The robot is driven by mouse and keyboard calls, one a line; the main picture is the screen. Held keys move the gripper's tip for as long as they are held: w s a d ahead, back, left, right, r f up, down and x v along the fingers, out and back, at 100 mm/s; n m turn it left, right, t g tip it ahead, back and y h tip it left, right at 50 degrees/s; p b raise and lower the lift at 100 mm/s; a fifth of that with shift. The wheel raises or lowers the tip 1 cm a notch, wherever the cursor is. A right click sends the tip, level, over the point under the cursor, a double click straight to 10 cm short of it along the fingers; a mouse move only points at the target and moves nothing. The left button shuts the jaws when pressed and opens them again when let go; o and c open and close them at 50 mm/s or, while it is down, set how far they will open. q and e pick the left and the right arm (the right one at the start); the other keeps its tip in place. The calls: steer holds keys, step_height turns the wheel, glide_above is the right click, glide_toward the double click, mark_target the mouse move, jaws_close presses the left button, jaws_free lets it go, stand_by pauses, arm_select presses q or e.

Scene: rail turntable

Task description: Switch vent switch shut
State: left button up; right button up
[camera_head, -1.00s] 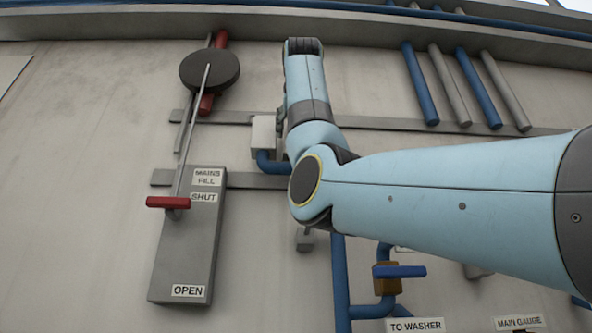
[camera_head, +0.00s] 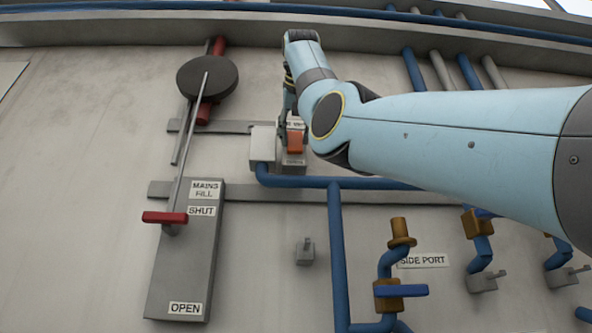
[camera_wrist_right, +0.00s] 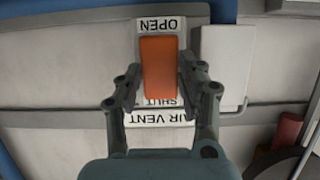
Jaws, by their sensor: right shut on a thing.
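The vent switch is an orange rocker (camera_head: 295,142) on a small plate on the wall, left of my right forearm. In the right wrist view the orange rocker (camera_wrist_right: 158,66) appears upside down, between an OPEN label (camera_wrist_right: 160,24) at the top and a partly covered SHUT label (camera_wrist_right: 165,101) above the AIR VENT label (camera_wrist_right: 162,118). I cannot tell which way the rocker is tilted. My right gripper (camera_wrist_right: 159,78) is shut on the rocker, one finger on each side. In the head view my right gripper (camera_head: 289,108) is partly hidden by its own wrist. My left gripper is not in view.
A grey box (camera_head: 263,144) sits beside the switch plate. A mains fill lever with a red handle (camera_head: 165,218) is at the left, near its SHUT label. Blue pipes (camera_head: 338,250) and a blue-handled valve (camera_head: 400,291) are below. The wall between lever and pipes is mostly bare.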

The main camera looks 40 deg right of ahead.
steer(key=shift+r+g, duration=0.1)
steer(key=shift+g, duration=0.2)
steer(key=o, duration=1.2)
steer(key=shift+c, duration=0.2)
steer(key=v, duration=1.1)
steer(key=shift+s, duration=0.35)
steer(key=shift+a+r, duration=0.15)
